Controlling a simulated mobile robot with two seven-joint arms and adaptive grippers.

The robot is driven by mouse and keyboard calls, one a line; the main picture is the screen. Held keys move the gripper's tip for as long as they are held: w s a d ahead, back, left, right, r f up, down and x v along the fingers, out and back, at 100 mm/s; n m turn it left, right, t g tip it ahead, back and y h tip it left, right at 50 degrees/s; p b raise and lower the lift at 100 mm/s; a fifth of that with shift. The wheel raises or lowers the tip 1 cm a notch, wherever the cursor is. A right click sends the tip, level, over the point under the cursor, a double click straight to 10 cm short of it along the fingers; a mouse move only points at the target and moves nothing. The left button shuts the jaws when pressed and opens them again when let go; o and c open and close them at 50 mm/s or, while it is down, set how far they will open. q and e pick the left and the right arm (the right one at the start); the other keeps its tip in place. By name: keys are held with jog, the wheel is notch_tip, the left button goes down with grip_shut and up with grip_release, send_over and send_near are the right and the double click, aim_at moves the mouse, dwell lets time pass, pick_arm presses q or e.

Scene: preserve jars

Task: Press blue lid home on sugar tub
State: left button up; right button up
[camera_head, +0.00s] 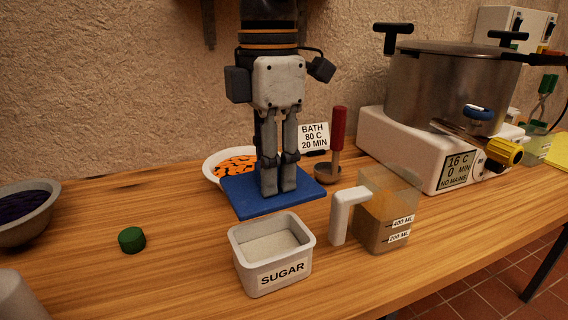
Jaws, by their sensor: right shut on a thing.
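The sugar tub (272,279) is a pale grey rectangular box with a SUGAR label, near the table's front. Its top is open and pale sugar (268,246) shows inside. The blue lid (240,197) is a flat square behind the tub, apart from its opening. My right gripper (279,188) points down from above, its two grey fingers close together, shut on the blue lid at its middle. The grip point itself is hidden by the fingertips. I cannot tell how high the lid is above the table. My left gripper is out of view.
A measuring jug (384,215) stands right of the tub. A bowl of orange pieces (216,165) is behind the lid, with a red-handled tool (338,130) nearby. A green cap (131,240) and a dark-filled bowl (40,222) are left. A pot (440,80) stands back right.

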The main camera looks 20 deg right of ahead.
aim_at(270, 202)
jog(key=shift+s+a, duration=0.15)
jog(key=shift+a, duration=0.1)
jog(key=shift+d+f, duration=0.1)
jog(key=shift+f, duration=2.8)
jog(key=shift+f, duration=1.2)
jog(key=o, duration=1.1)
jog(key=shift+c, duration=0.2)
notch_tip(270, 202, up, 12)
